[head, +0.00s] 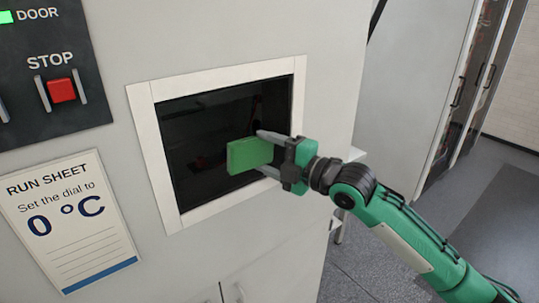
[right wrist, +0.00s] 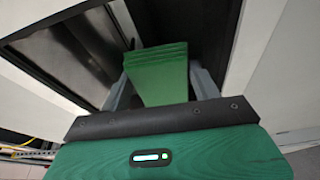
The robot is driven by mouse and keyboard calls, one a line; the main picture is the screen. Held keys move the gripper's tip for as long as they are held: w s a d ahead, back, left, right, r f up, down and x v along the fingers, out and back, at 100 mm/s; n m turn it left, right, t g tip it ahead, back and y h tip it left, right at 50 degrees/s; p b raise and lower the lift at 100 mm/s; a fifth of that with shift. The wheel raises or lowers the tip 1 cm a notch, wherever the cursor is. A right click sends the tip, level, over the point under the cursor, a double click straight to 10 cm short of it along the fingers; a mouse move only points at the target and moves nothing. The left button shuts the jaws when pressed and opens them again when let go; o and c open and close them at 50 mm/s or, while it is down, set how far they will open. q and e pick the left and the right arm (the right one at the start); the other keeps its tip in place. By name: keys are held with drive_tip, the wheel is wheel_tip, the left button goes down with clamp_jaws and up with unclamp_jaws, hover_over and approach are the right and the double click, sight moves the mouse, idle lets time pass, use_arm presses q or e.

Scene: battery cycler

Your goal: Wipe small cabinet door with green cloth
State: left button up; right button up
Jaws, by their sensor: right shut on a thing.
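The small cabinet door (head: 205,130) is a dark glossy pane in a white frame on the grey cabinet front. It also shows in the right wrist view (right wrist: 75,55), behind the cloth. My right gripper (head: 268,154) is shut on the folded green cloth (head: 248,155), which is held in front of the right half of the dark pane. In the right wrist view the cloth (right wrist: 158,72) stands out between the two fingers. I cannot tell whether the cloth touches the pane. My left gripper is not in view.
A black panel with a red STOP button (head: 62,90) is at upper left. A run sheet (head: 68,222) reading 0 °C hangs below it. Grey floor (head: 490,215) is open at the right.

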drive_tip(key=shift+w+d+f+b, duration=0.1)
drive_tip(key=shift+w+d+b, duration=0.35)
drive_tip(key=shift+d, duration=0.15)
drive_tip(key=shift+w+d+b, duration=0.35)
drive_tip(key=shift+d+b, duration=0.05)
drive_tip(key=shift+d, duration=0.2)
drive_tip(key=shift+w+d, duration=0.25)
drive_tip(key=shift+d, duration=0.2)
drive_tip(key=shift+w+b, duration=0.15)
drive_tip(key=shift+b, duration=0.2)
drive_tip(key=shift+a, duration=0.15)
drive_tip(key=shift+s+a+r+p, duration=0.2)
drive_tip(key=shift+s+a+p, duration=0.4)
drive_tip(key=shift+a, duration=0.2)
drive_tip(key=shift+s+a, duration=0.6)
drive_tip(key=shift+a, duration=0.1)
drive_tip(key=shift+s+f, duration=0.1)
